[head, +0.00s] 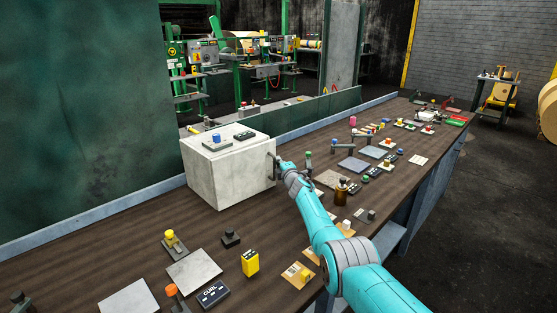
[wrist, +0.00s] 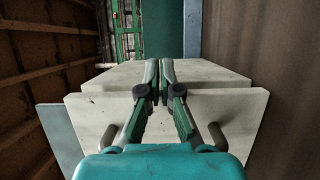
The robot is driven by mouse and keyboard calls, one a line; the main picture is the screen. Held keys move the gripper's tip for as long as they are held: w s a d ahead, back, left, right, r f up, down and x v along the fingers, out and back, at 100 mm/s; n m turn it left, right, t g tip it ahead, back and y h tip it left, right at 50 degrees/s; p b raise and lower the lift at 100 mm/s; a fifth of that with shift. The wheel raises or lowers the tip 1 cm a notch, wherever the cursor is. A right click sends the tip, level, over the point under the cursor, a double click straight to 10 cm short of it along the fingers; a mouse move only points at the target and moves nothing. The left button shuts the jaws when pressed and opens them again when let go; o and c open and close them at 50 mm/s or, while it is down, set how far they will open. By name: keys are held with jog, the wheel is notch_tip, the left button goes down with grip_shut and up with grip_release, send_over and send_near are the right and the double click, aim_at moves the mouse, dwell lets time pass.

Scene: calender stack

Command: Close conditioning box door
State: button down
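The conditioning box (head: 222,180) is a pale grey box on the dark wooden bench in the head view. Its door (head: 262,175) is on the right-hand face, with a dark handle (head: 275,168). Two dark handle posts (wrist: 217,135) show either side of my wrist. My gripper (wrist: 159,72) is shut, its fingertips together over the door's upper edge, nothing visible between them. In the head view it (head: 283,172) is beside the handle, contact unclear.
A blue button and a dark block (head: 244,135) sit on the box. A yellow block (head: 250,263) and grey plates (head: 194,271) lie on the near bench. A brown bottle (head: 341,192) and several small items stand right of my arm. A green wall (head: 80,120) rises behind.

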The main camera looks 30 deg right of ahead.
jog(key=shift+w+a, duration=0.1)
jog(key=shift+a, duration=0.25)
notch_tip(320, 180, up, 10)
jog(key=shift+d, duration=0.35)
dwell(0.6)
